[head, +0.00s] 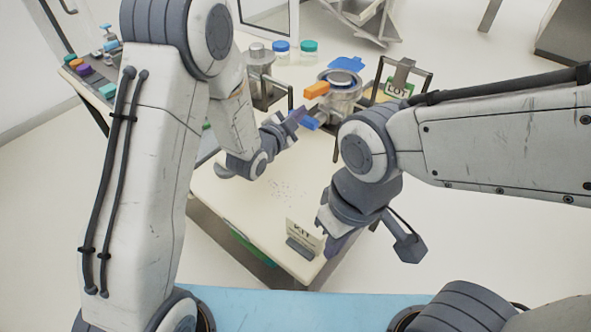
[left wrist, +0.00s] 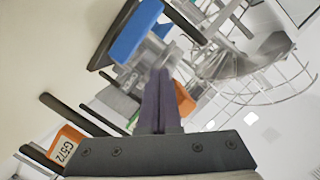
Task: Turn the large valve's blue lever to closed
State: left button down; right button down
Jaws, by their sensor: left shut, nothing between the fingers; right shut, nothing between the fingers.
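A metal valve (head: 343,98) stands at the far end of the cream table (head: 258,190); its metal body also shows in the left wrist view (left wrist: 150,62). A blue part (head: 305,120), which looks like the lever, sticks out at its near left, partly hidden by my left gripper. A second blue piece (head: 346,63) is behind the valve, and an orange piece (head: 317,89) is at its upper left. My left gripper (head: 298,115) is shut, close to the near blue part; I cannot tell whether they touch. My right gripper (head: 328,242) is shut and empty, beside the KIT sign.
The KIT sign (head: 303,238) stands near the table's front corner. A black frame with a green LOT tag (head: 397,88) is right of the valve. Jars with blue (head: 281,46) and green (head: 309,46) lids stand behind. The table's middle is mostly clear.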

pick_arm(q)
jog(key=s+a+r+n+g+y+p, duration=0.1)
jog(key=s+r+n+g+y+p, duration=0.1)
jog(key=s, duration=1)
jog(key=s+a+r+n+g+y+p, duration=0.1)
jog(key=s+r+g, duration=0.5)
jog(key=s, duration=0.6)
jog(key=s+r+n+g+y+p, duration=0.3)
jog(key=s+g+p, duration=0.3)
jog(key=s, duration=0.6)
jog(key=shift+s+a+r+n+p, duration=0.4)
jog(key=shift+r+n, duration=0.3)
jog(key=shift+r, duration=0.2)
